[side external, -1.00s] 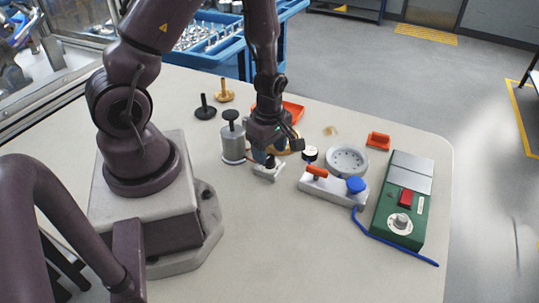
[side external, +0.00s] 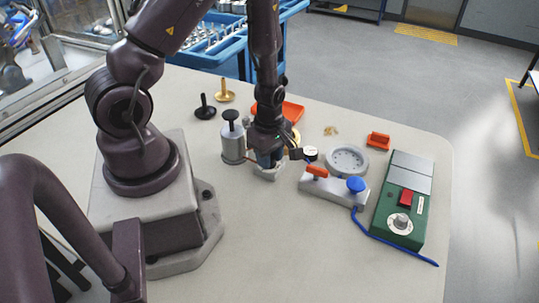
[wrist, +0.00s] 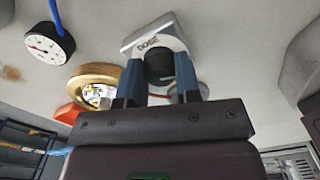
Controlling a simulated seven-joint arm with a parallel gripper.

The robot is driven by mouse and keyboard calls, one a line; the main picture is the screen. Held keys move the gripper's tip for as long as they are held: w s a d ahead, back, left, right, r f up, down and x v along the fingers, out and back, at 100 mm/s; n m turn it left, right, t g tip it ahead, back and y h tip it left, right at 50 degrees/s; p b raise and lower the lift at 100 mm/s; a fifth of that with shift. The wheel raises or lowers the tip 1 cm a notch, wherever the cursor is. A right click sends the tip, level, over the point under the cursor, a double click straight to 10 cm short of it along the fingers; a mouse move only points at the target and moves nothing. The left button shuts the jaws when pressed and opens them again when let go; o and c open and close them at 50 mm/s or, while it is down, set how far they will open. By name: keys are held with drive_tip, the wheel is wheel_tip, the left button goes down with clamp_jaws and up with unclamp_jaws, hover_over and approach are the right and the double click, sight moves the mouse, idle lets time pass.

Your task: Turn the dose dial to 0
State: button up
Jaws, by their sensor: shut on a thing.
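The dose dial is a black knob (wrist: 159,66) on a small pale grey block (wrist: 140,42) marked DOSE, seen in the wrist view. In the side view the block (side external: 270,174) stands on the table beneath my gripper, and the knob is hidden there. My gripper (side external: 268,160) points down at it. In the wrist view my gripper (wrist: 159,80) has its two blue-grey fingers on either side of the knob, shut on it. The dial's setting cannot be read.
A grey cylinder with a black plunger (side external: 232,145) stands close left. A round gauge (side external: 310,153) and a grey fixture with an orange lever (side external: 335,187) are close right. A green box (side external: 403,205) stands further right. The front table is clear.

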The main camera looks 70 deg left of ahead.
drive_tip(key=m, duration=1.8)
drive_tip(key=shift+a+m, duration=0.1)
drive_tip(key=shift+m, duration=0.2)
drive_tip(key=m, duration=0.6)
drive_tip(key=shift+m, duration=0.3)
idle(0.3)
drive_tip(key=o, duration=0.9)
drive_tip(key=shift+o, duration=0.2)
drive_tip(key=shift+r, duration=0.1)
